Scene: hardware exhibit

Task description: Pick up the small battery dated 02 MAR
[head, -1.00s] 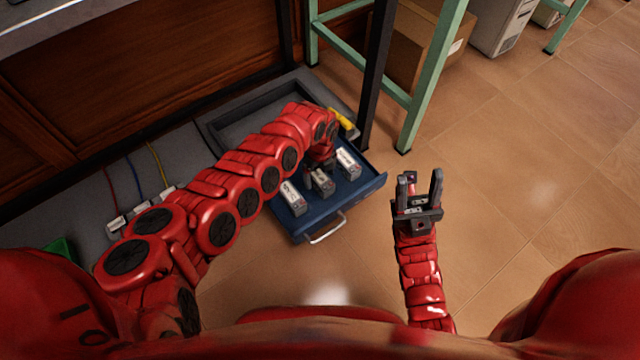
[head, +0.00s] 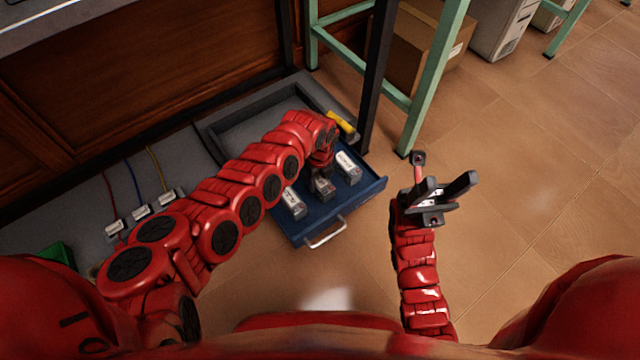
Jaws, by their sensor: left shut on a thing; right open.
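Three small white-and-grey batteries stand in a blue drawer (head: 302,232): a left one (head: 293,205), a middle one (head: 322,187) and a right one (head: 348,168). Their printed dates are too small to read. My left gripper (head: 321,174) reaches down from above at the middle battery. It is shut on that battery, though my own wrist hides most of the fingers. I cannot tell whether the battery is lifted off the drawer floor. My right gripper (head: 443,190) is open and empty above the tiled floor, right of the drawer.
A grey tray (head: 215,125) lies behind the drawer, with a yellow object (head: 342,124) at its right. White plugs (head: 141,212) with coloured cables lie at left. A green stool frame (head: 437,80) and cardboard box (head: 408,45) stand behind. The floor at right is clear.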

